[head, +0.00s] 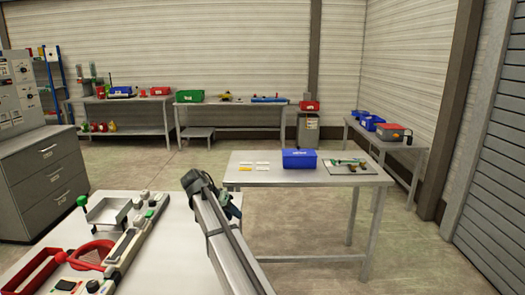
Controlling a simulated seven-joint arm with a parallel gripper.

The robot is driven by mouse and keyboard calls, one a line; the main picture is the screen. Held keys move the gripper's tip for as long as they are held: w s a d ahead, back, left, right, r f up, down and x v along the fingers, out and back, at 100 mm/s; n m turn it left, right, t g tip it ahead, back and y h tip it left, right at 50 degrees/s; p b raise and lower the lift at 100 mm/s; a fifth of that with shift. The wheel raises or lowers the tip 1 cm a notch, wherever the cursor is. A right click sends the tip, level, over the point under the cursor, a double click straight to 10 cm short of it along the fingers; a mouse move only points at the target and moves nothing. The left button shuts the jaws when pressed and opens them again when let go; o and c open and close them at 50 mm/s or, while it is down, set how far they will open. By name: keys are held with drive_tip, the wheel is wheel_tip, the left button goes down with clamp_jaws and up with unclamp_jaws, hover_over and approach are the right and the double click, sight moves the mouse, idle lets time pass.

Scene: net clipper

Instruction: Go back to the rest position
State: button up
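My grey arm reaches up from the bottom centre, over the right edge of the near white table (175,240). My dark gripper (228,203) is at its far end, small and partly hidden by the arm link. I cannot make out its fingers or whether it holds anything. It appears between the near table and the second table (290,173), apart from the things on both.
The near table bears a metal tray (108,211), a red frame (30,272) and a pale device with buttons (135,240). A blue bin (299,158) and a green-topped board (347,166) are on the second table. Grey drawers (45,180) stand left.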

drive_tip(key=s+d+f+n+g+y, duration=0.1)
drive_tip(key=s+d+f+g, duration=0.1)
drive_tip(key=s+d+f, duration=0.85)
drive_tip(key=s+d+f+n+g+y, duration=0.15)
drive_tip(key=s+d+f, duration=0.3)
drive_tip(key=f, duration=1.05)
drive_tip(key=s+d+f+n+g, duration=0.1)
drive_tip(key=s+d+f+g, duration=0.1)
drive_tip(key=s+d+f, duration=0.85)
drive_tip(key=s+d+f+g+y, duration=0.1)
drive_tip(key=s+f, duration=0.5)
drive_tip(key=s, duration=0.5)
drive_tip(key=s+d+f+g+y, duration=0.1)
drive_tip(key=s+f+g, duration=0.1)
drive_tip(key=s+f, duration=0.4)
drive_tip(key=s+d+f+g+y, duration=0.1)
drive_tip(key=s+f, duration=0.6)
drive_tip(key=s, duration=0.9)
drive_tip(key=shift+g+y, duration=0.35)
drive_tip(key=shift+y, duration=0.2)
drive_tip(key=shift+o, duration=0.4)
drive_tip(key=shift+r, duration=0.1)
